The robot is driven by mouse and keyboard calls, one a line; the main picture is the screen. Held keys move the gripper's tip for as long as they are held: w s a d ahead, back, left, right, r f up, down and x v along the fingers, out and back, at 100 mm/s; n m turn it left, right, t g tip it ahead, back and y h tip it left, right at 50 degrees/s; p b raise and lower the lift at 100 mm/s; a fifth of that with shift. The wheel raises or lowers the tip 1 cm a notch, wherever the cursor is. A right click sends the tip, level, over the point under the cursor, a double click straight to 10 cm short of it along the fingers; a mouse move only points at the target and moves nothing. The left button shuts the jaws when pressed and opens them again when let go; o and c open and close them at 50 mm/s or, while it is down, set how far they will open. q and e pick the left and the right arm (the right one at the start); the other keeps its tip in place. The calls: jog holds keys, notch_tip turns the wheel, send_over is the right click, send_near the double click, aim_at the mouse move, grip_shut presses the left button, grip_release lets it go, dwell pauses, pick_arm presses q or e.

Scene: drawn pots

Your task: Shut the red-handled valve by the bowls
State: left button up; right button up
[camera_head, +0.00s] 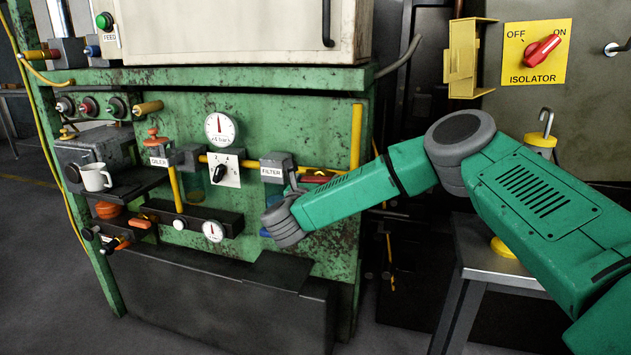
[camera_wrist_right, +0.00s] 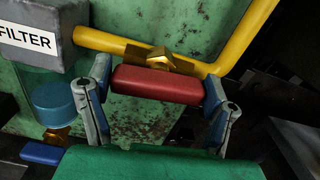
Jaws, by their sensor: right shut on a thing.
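The red valve handle (camera_wrist_right: 156,86) sits on a brass valve body (camera_wrist_right: 157,59) on the yellow pipe, right of the FILTER block (camera_wrist_right: 35,38). The handle lies roughly in line with the pipe. My right gripper (camera_wrist_right: 158,80) is shut on it, one finger at each end. In the head view the red handle (camera_head: 315,179) shows only partly behind my right gripper (camera_head: 300,187) and arm. A blue bowl (camera_wrist_right: 55,105) with a brass fitting hangs under the FILTER block. My left gripper is not in view.
The yellow pipe (camera_wrist_right: 245,35) bends upward right of the valve. A blue lever (camera_wrist_right: 42,154) is below the bowl. Gauges (camera_head: 220,129), a black selector (camera_head: 219,173) and a white mug (camera_head: 95,178) are left. A red isolator switch (camera_head: 542,49) is upper right.

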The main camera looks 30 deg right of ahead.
jog(key=n, duration=0.4)
jog(key=shift+w+r+p, duration=0.1)
jog(key=shift+w+p, duration=0.05)
jog(key=shift+p, duration=0.2)
jog(key=n+p, duration=0.1)
jog(key=n, duration=0.2)
jog(key=shift+n, duration=0.4)
jog(key=n+p, duration=0.1)
jog(key=n, duration=0.3)
jog(key=shift+w+a+n+p, duration=0.1)
jog(key=shift+n+p, duration=0.2)
jog(key=shift+f+n+p, duration=0.2)
jog(key=shift+n+p, duration=0.65)
jog(key=shift+n, duration=1.35)
jog(key=shift+c, duration=0.2)
